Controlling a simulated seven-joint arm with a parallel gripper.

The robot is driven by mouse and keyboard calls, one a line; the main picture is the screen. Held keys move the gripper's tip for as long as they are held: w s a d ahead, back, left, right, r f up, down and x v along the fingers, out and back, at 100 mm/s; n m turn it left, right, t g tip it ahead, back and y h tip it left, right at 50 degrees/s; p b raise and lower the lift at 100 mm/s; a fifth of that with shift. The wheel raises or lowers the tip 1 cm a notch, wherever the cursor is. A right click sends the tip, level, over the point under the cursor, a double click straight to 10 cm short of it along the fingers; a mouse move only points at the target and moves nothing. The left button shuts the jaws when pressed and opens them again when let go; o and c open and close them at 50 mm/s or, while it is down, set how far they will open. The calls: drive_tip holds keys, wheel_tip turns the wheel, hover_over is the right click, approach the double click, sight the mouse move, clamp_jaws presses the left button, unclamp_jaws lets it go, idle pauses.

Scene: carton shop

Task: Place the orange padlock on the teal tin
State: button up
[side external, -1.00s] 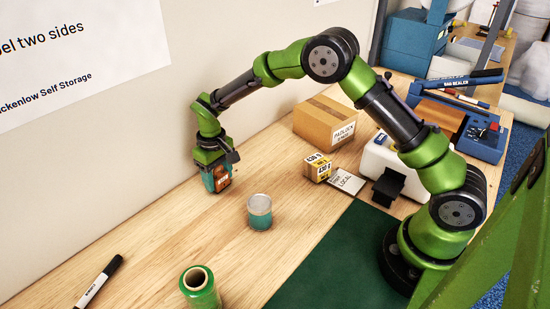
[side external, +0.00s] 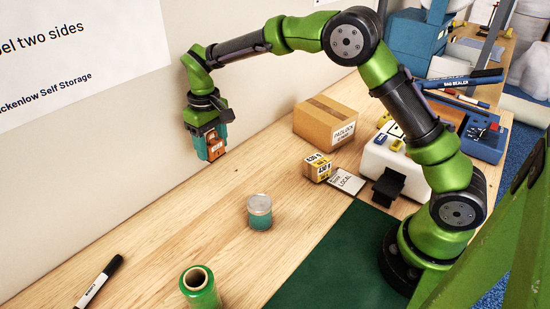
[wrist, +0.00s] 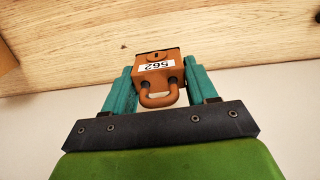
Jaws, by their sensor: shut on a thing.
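The orange padlock (wrist: 157,68) is held between the two teal fingers of my gripper (wrist: 160,92), with its shackle toward the palm and a white label reading 562 on its body. In the side external view my gripper (side external: 211,148) is shut on the padlock (side external: 216,148) and hangs in the air above the back of the table, near the wall. The teal tin (side external: 259,213) stands upright on the table with a grey lid, lower and to the right of my gripper. The tin does not show in the wrist view.
A green roll (side external: 200,287) and a marker (side external: 98,283) are at the front left. A small yellow-labelled box (side external: 317,167), a card (side external: 346,181) and a cardboard carton (side external: 324,122) stand to the right. Wood (side external: 170,225) left of the tin is clear.

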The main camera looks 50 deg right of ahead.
drive_tip(key=s+r, duration=0.9)
drive_tip(key=s, duration=0.3)
drive_tip(key=s+d+f, duration=0.2)
drive_tip(key=s+f, duration=0.2)
drive_tip(key=s, duration=0.6)
drive_tip(key=s+d+f, duration=0.1)
drive_tip(key=s+f, duration=0.2)
drive_tip(key=s, duration=0.6)
hover_over(257, 201)
drive_tip(key=shift+s+d+f, duration=0.2)
drive_tip(key=shift+s+f, duration=0.2)
drive_tip(key=shift+f, duration=0.4)
drive_tip(key=f, duration=0.2)
drive_tip(key=shift+w+a+f, duration=0.15)
drive_tip(key=shift+w+f, duration=0.2)
drive_tip(key=shift+w, duration=0.05)
drive_tip(key=shift+f, duration=0.45)
